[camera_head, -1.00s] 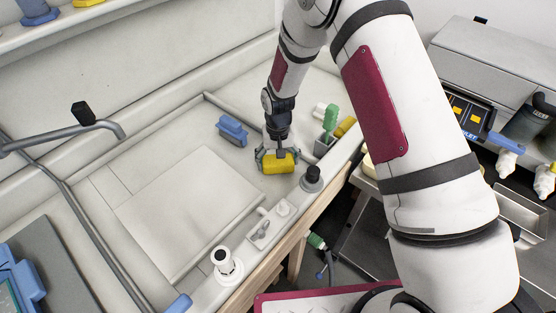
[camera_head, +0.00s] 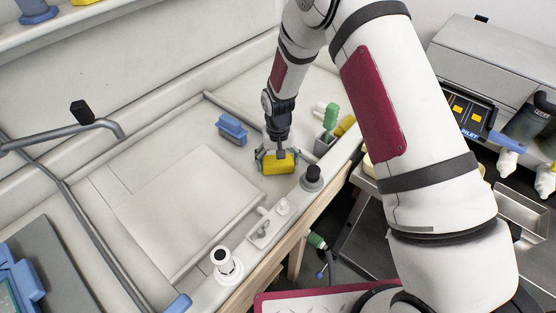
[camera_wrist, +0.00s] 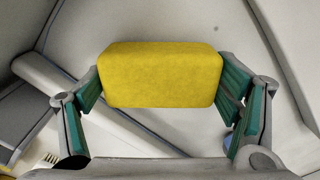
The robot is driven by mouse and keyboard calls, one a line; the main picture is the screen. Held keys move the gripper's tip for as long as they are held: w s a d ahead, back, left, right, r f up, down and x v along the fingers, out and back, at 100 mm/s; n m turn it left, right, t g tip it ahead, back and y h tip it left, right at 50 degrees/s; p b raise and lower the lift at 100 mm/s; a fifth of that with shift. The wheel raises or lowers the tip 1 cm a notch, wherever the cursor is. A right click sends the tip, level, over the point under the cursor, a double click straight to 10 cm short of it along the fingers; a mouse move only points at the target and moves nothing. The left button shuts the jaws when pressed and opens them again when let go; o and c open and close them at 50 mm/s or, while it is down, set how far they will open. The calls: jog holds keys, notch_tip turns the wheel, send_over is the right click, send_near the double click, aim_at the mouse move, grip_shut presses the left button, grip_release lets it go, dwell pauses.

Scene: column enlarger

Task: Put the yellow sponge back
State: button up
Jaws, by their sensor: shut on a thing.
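The yellow sponge (camera_head: 278,164) is a rounded block at the right part of the pale work surface in the head view. My gripper (camera_head: 275,158) is shut on it from above, one finger on each side. In the wrist view the sponge (camera_wrist: 160,74) fills the space between the green-lined fingers of my gripper (camera_wrist: 162,92). Whether the sponge touches the surface below it I cannot tell.
A blue block-like object (camera_head: 232,129) lies left of my gripper. A small grey holder (camera_head: 324,146) with green and yellow items stands to the right. A dark knob (camera_head: 312,178) is close by at the front rim. A flat pale board (camera_head: 190,210) lies left.

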jog(key=shift+f, duration=0.3)
dwell(0.4)
jog(key=o, duration=1)
jog(key=shift+c, duration=0.2)
jog(key=shift+r, duration=0.1)
jog(key=shift+r+p, duration=0.85)
jog(key=shift+r, duration=3.05)
notch_tip(320, 180, up, 12)
